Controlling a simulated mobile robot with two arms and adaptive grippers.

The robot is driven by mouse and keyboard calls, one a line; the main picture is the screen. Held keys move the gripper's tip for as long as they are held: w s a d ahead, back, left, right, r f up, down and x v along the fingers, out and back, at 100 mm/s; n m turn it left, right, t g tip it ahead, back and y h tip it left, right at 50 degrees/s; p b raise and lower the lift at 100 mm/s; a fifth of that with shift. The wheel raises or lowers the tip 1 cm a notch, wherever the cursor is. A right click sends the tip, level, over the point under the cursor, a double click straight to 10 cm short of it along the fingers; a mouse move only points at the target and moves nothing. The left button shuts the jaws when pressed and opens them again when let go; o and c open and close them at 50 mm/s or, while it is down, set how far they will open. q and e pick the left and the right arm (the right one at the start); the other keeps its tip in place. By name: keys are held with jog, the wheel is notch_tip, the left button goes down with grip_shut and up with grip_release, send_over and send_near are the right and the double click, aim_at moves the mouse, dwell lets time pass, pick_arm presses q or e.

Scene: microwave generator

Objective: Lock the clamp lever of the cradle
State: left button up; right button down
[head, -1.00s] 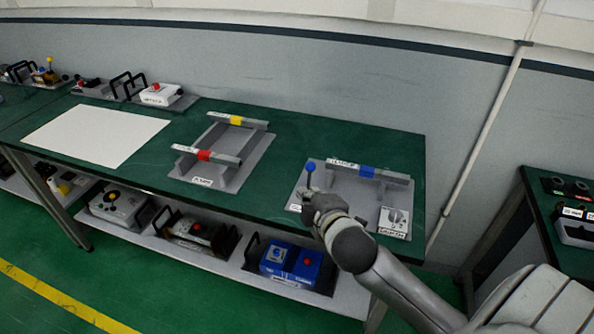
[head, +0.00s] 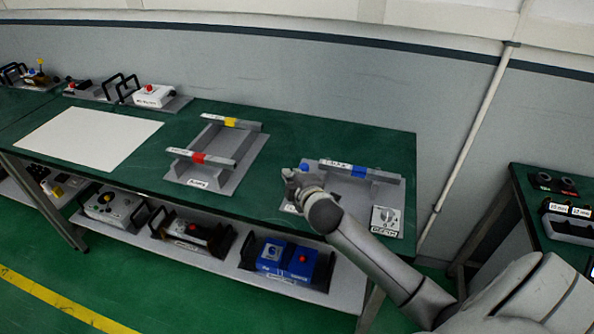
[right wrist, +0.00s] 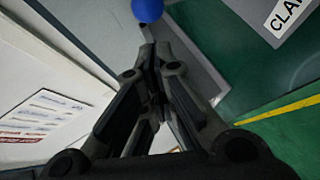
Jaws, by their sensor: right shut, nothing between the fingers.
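The cradle (head: 352,196) is a grey plate on the right of the green bench, with a rear bar marked by a blue band (head: 358,171). Its clamp lever has a blue ball knob (head: 304,167), which shows just above my right gripper (head: 289,178); the lever's shaft is mostly hidden behind the gripper. In the right wrist view the blue knob (right wrist: 147,9) lies at the top edge, just beyond the tips of my right gripper (right wrist: 150,50). The fingers are shut and empty. I cannot tell whether they touch the lever. My left gripper is out of view.
A second cradle with red and yellow bands (head: 216,180) stands left of this one. A white dial box (head: 386,219) sits at the cradle's front right. A white sheet (head: 88,137) lies farther left. A CLAMP label (right wrist: 287,17) shows near the knob.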

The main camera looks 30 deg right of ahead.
jog(key=shift+w+d+f, duration=0.2)
jog(key=shift+w+d, duration=0.05)
jog(key=shift+d, duration=0.25)
jog(key=shift+w+d+f, duration=0.2)
jog(key=shift+w+d, duration=0.05)
jog(key=shift+d, duration=0.2)
jog(key=shift+w+d+r+p, duration=0.2)
jog(key=shift+w+d+p, duration=0.2)
jog(key=shift+d, duration=0.35)
jog(key=shift+r, duration=0.1)
